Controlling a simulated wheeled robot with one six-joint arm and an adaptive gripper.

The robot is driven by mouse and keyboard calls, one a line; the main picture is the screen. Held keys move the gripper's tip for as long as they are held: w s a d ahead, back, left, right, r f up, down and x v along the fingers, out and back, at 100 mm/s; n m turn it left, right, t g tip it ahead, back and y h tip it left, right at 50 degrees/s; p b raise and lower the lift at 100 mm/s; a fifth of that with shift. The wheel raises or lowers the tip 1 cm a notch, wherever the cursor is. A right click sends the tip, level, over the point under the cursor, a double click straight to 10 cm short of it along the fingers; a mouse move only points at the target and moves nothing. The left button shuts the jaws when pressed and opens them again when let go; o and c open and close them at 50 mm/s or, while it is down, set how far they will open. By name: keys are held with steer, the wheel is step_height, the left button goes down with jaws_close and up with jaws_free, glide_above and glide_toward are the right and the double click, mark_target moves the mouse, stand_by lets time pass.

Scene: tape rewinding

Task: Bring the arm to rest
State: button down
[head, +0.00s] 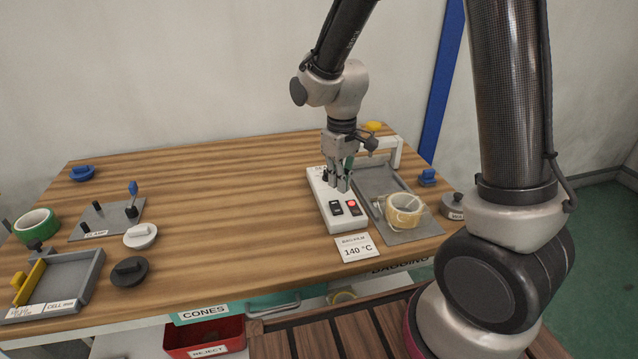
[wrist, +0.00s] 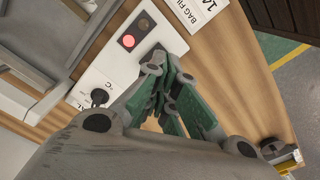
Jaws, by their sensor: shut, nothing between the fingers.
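My gripper (head: 340,181) hangs at the end of my arm, pointing down above the white switch panel (head: 328,219) on the right half of the table. Its fingers are closed together with nothing between them. The wrist view shows the closed green-padded fingers (wrist: 168,85) over the edge of the same panel (wrist: 100,70). The red button (wrist: 129,41) is lit, with a dark switch beside it and a black knob (wrist: 99,96) further along. I cannot tell whether the fingertips touch the panel.
A grey tray (head: 372,183) and a tan tape roll (head: 404,209) lie right of the panel. A 140 °C card (head: 357,248) lies in front. A green tape roll (head: 37,226), a grey bin (head: 75,277) and several knobbed discs stand at left. The table's middle (head: 230,190) is clear.

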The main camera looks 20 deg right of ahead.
steer(key=shift+s, duration=0.1)
steer(key=s+d+r+m+t, duration=0.2)
steer(key=s+d+r+m, duration=0.1)
steer(key=s+d+r, duration=0.4)
steer(key=s+d+r+m+t, duration=0.2)
steer(key=s+d+r+m, duration=0.1)
steer(key=s+d+r, duration=0.5)
steer(key=s+r, duration=0.3)
steer(key=r, duration=0.2)
steer(key=shift+s, duration=0.4)
